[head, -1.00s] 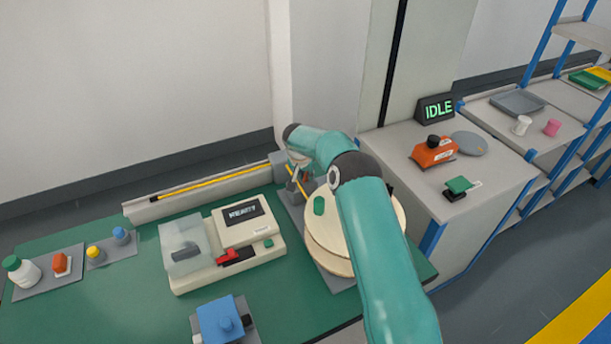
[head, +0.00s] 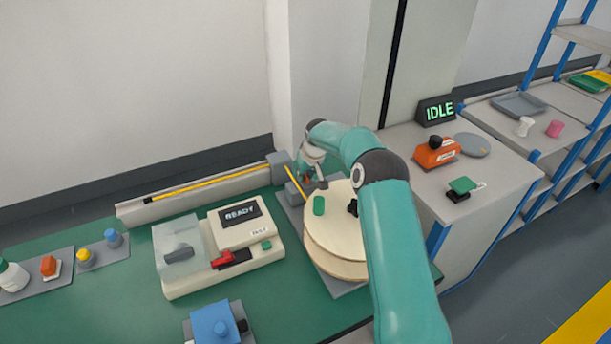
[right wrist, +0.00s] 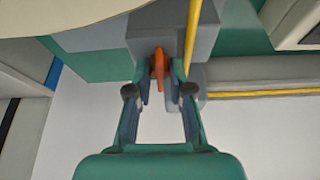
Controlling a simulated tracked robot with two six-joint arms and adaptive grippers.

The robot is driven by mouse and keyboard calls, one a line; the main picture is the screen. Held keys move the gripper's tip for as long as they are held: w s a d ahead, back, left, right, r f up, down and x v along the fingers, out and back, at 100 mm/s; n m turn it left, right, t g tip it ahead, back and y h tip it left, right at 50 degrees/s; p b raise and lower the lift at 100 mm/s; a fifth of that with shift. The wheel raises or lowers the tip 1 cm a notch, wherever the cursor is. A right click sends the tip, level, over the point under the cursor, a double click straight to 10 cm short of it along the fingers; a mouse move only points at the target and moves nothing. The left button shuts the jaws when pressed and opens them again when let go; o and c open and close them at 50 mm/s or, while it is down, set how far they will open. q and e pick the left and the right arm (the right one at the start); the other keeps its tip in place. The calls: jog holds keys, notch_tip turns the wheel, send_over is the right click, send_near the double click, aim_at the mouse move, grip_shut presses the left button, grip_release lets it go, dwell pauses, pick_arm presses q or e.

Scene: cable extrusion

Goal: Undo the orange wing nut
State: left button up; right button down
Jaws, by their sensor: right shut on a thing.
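The orange wing nut (right wrist: 157,64) shows in the right wrist view, upright between my fingertips at a grey block (right wrist: 160,32). My right gripper (right wrist: 161,78) is shut on it. In the head view my right gripper (head: 305,172) reaches down at the end of the grey rail, behind the wooden reel, and mostly hides the nut. My left gripper is not in either view now.
The wooden reel (head: 322,240) with a green handle stands close to my right gripper. A yellow cable (head: 215,180) lies along the grey rail (head: 140,212).

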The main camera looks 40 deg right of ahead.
jog(key=shift+n, duration=0.3)
jog(key=c, duration=1.1)
grip_release()
jog(key=shift+o, duration=0.2)
jog(key=shift+r, duration=0.1)
jog(key=v, duration=1.1)
jog(key=shift+r, duration=0.4)
jog(key=shift+s+d, duration=0.1)
jog(key=shift+s, duration=0.05)
